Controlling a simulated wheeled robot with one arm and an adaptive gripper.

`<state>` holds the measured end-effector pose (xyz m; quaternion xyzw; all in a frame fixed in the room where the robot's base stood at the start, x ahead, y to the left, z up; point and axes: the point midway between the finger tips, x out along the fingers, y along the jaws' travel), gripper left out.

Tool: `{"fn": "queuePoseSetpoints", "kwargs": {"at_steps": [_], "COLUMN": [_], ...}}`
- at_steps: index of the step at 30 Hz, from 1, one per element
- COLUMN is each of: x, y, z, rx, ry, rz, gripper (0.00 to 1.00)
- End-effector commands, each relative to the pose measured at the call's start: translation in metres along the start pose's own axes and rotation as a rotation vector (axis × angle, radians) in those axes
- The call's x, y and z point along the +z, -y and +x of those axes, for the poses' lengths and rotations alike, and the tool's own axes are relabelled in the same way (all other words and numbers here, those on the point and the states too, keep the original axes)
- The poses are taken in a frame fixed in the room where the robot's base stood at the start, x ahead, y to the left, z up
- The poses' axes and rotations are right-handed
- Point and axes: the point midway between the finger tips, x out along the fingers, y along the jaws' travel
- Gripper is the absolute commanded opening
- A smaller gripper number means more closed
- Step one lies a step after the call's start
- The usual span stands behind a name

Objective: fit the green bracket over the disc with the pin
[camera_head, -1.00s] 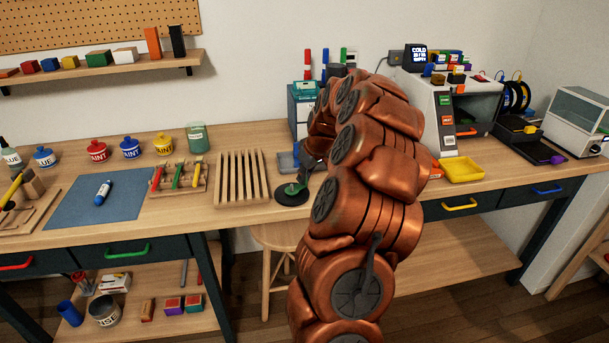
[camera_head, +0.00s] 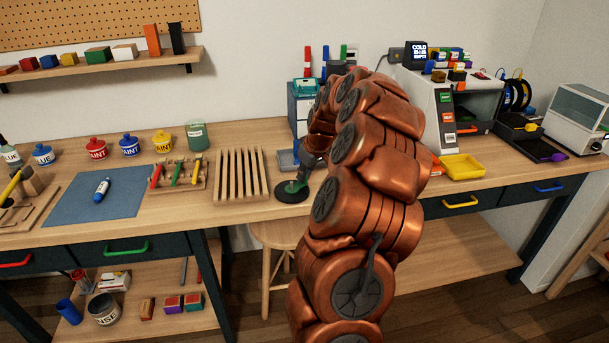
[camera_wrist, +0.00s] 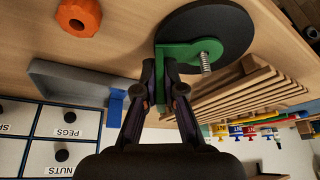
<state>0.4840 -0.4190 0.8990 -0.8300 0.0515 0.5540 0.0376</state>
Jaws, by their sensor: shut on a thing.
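The dark round disc (camera_head: 292,197) lies on the bench to the left of my arm. It shows large in the wrist view (camera_wrist: 232,28). The pin (camera_wrist: 206,63), a ribbed metal post, stands out from the disc side. The green bracket (camera_wrist: 180,53) lies against the disc, with its rounded end next to the pin. I cannot tell whether the pin passes through it. My gripper (camera_wrist: 160,66) is shut on the bracket's near end. In the head view, the bracket shows only as a small green patch (camera_head: 293,187) below my gripper (camera_head: 301,179).
A slatted wooden rack (camera_head: 241,177) stands just left of the disc. A grey tray (camera_wrist: 75,80) and labelled drawers (camera_wrist: 60,135) are close to my gripper in the wrist view. An orange knob (camera_wrist: 78,17) lies on the bench. A yellow tray (camera_head: 462,168) is farther right.

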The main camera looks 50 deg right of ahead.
Motion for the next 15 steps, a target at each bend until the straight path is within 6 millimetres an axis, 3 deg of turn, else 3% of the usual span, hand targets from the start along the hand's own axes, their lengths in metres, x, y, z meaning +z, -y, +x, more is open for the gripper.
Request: {"fn": "queuePoseSetpoints", "kwargs": {"at_steps": [6, 7, 15], "x": [-0.0003, -0.0003, -0.0003], "y": [0.0, 0.0, -0.0001], "z": [-0.0004, -0.0004, -0.0003], "rx": [0.0, 0.0, 0.0], "ry": [-0.001, -0.001, 0.0], "rz": [0.0, 0.0, 0.0], "gripper": [0.0, 0.11, 0.37]}}
